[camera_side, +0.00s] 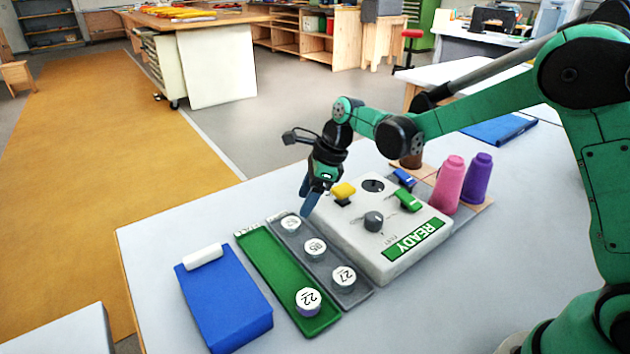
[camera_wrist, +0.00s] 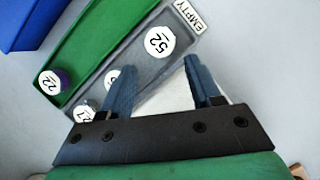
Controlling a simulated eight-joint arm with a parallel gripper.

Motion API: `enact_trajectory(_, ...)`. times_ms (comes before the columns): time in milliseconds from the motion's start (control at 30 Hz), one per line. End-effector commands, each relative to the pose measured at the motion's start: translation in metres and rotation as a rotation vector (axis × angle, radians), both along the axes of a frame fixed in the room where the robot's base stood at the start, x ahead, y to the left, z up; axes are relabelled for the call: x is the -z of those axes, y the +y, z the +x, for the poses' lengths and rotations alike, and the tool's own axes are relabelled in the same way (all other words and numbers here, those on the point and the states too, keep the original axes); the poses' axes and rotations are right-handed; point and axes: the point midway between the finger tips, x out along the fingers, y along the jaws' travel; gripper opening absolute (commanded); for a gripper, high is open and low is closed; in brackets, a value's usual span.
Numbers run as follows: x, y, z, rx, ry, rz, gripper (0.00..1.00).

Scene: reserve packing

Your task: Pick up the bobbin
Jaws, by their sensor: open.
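Round white-topped numbered bobbins lie in two trays. The one marked 22 (camera_side: 308,300) is in the green tray (camera_side: 268,262) and has a purple side, seen also in the wrist view (camera_wrist: 50,82). In the grey tray (camera_side: 322,262) are 27 (camera_side: 344,277), one with a two-digit number starting with 8 (camera_side: 315,248), and 52 (camera_side: 290,224). My gripper (camera_side: 308,202) is open and empty, above the far end of the grey tray. In the wrist view, 52 (camera_wrist: 159,42) lies just ahead of the open fingers (camera_wrist: 158,72); a finger partly hides the middle bobbin.
A white control box (camera_side: 400,265) with a green READY panel, yellow button and knobs stands right of the grey tray. Pink (camera_side: 448,185) and purple (camera_side: 477,178) cones stand behind it. A blue block (camera_side: 225,305) bearing a white roll (camera_side: 203,257) lies left of the trays.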

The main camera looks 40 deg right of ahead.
Motion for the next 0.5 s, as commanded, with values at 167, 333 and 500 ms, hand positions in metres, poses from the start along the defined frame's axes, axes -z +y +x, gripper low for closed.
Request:
enact_trajectory(167,0.015,0.005,0.004,0.027,0.016,0.012,0.57)
enact_trajectory(333,0.036,0.012,0.009,0.026,0.014,0.01,0.57)
enact_trajectory(500,0.051,0.017,0.013,0.026,0.013,0.01,0.57)
